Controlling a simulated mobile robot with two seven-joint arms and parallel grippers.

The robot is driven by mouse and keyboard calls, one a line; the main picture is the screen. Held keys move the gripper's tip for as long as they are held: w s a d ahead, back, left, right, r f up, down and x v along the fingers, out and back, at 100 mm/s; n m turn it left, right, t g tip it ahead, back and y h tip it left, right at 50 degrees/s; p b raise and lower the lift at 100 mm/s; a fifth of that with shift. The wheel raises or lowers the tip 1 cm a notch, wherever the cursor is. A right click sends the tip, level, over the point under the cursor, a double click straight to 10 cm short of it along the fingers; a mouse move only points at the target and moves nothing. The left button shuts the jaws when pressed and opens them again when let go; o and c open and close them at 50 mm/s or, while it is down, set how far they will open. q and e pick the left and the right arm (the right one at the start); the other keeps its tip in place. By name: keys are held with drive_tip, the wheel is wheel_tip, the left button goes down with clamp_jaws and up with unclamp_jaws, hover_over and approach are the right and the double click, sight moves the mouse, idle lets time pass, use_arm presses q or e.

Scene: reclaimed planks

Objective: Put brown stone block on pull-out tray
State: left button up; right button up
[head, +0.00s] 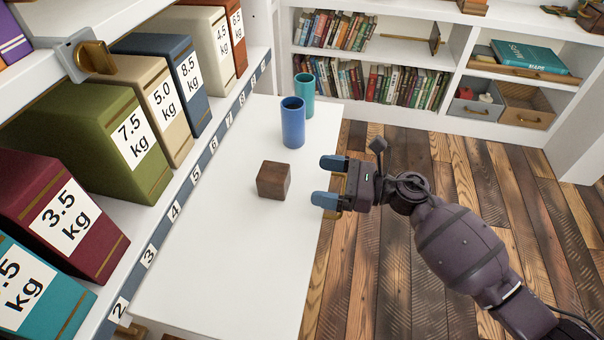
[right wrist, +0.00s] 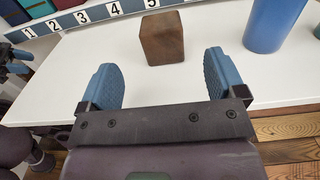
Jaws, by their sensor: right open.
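The brown stone block (head: 273,180) is a small dark brown cube. It sits on a white flat board (head: 230,270) that juts out below the numbered shelf edge and looks like the pull-out tray. My right gripper (head: 328,180) is open and empty at the board's right edge, its blue fingers pointing left at the block with a gap between. In the right wrist view the block (right wrist: 162,38) stands beyond and between the open fingers (right wrist: 160,80), touching neither.
A blue cup (head: 292,124) and a teal cup (head: 304,95) stand at the board's far end. Weight-labelled binders (head: 90,140) line the shelf on the left, above a number strip (head: 190,178). The near part of the board is clear. A bookcase (head: 480,45) stands at the back.

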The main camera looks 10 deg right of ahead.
drive_tip(key=shift+v, duration=1.7)
drive_tip(key=shift+d, duration=0.15)
